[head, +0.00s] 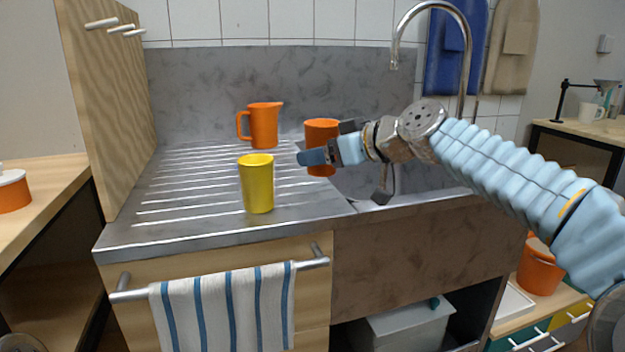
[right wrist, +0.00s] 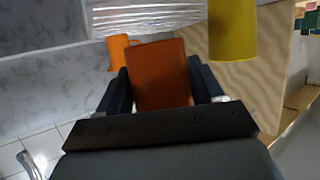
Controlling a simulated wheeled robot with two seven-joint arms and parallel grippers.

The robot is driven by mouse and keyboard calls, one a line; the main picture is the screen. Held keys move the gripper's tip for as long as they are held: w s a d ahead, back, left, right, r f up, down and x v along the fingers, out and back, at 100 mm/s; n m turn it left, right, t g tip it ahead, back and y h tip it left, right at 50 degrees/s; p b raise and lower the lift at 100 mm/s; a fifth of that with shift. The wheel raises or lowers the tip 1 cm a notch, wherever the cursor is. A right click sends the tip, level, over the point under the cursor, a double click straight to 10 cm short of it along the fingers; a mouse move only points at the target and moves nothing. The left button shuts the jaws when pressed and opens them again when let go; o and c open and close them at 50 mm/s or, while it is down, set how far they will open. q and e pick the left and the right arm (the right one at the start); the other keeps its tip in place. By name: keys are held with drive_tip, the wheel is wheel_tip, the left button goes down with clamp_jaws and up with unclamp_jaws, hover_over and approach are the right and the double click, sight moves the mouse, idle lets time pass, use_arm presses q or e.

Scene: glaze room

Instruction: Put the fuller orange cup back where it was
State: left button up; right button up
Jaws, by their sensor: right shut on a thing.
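An orange cup (head: 322,131) is upright between the fingers of my right gripper (head: 322,154), at the right end of the ribbed drainboard by the sink. In the right wrist view the orange cup (right wrist: 160,75) fills the space between the two dark fingers of the right gripper (right wrist: 161,88), which is shut on it. I cannot tell whether its base touches the metal, and its contents are not visible. My left gripper is not in view.
An orange jug (head: 264,127) stands on the drainboard (head: 180,195) behind and left of the cup. A yellow cup (head: 258,185) stands nearer the front edge. The sink basin (head: 365,182) and tall tap (head: 466,50) are right. The drainboard's left part is clear.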

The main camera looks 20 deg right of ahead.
sight(313, 198)
drive_tip(key=shift+w+a+f, duration=0.3)
drive_tip(key=shift+a+f, duration=0.1)
drive_tip(key=shift+f, duration=0.25)
drive_tip(key=shift+w+a+f+b, duration=0.15)
drive_tip(key=shift+f, duration=0.6)
drive_tip(key=shift+w+a+f+b, duration=0.1)
drive_tip(key=shift+w+f+b, duration=0.1)
drive_tip(key=shift+f, duration=0.5)
drive_tip(key=shift+w+a+f+b, duration=0.1)
drive_tip(key=shift+a+f+b, duration=0.05)
drive_tip(key=shift+f, duration=0.6)
drive_tip(key=shift+f, duration=0.15)
drive_tip(key=o, duration=1.1)
drive_tip(key=shift+s+d+r, duration=0.1)
drive_tip(key=shift+s+r, duration=0.05)
drive_tip(key=shift+r, duration=0.1)
drive_tip(key=b+v, duration=0.1)
drive_tip(key=v, duration=1)
drive_tip(key=shift+s+d, duration=0.2)
drive_tip(key=shift+s, duration=0.05)
drive_tip(key=shift+r, duration=0.1)
